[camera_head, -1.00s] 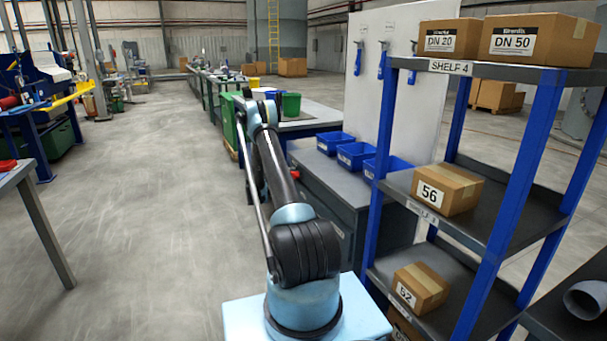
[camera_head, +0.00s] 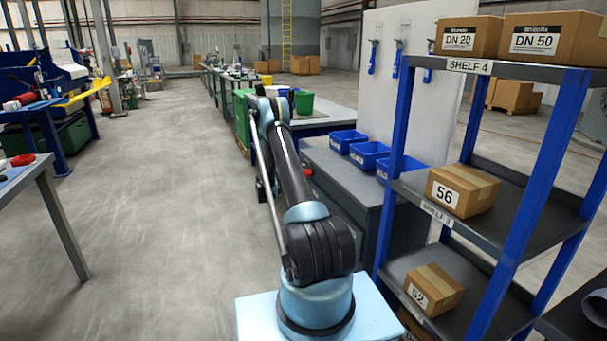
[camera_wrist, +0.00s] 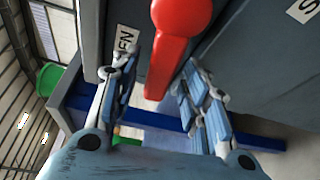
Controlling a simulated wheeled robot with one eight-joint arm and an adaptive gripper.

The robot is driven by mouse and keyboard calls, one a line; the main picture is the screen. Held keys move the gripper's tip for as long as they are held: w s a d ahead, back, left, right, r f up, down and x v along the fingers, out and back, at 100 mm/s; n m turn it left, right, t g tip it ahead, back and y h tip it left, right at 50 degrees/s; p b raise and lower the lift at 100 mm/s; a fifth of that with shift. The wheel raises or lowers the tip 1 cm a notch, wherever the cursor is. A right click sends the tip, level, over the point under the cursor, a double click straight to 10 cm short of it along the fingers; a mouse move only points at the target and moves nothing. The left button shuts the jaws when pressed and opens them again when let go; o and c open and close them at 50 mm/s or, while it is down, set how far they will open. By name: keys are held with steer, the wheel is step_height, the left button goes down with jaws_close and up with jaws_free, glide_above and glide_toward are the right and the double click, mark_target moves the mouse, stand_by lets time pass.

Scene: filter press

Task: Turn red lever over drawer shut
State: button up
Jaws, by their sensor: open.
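The red lever (camera_wrist: 170,45) fills the top middle of the wrist view. It has a round hub at the top and a tapering handle that points down, in the picture, between my fingers. My gripper (camera_wrist: 160,62) is open, with one finger on each side of the handle; contact with it cannot be made out. The lever is in front of a grey cabinet face (camera_wrist: 125,14) with a partly seen white label ending in "EN". In the head view a small red part (camera_head: 308,172) shows at the cabinet (camera_head: 345,185), mostly behind my arm. The drawer cannot be made out clearly.
A blue-framed shelf (camera_head: 520,190) with boxes stands close on the right. Blue bins (camera_head: 368,155) sit on the cabinet top, before a white tool board. A table (camera_head: 40,170) stands at the left; the floor between is clear.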

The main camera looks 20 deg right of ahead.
steer(key=v, duration=1)
steer(key=shift+a, duration=0.25)
steer(key=shift+s+f, duration=0.1)
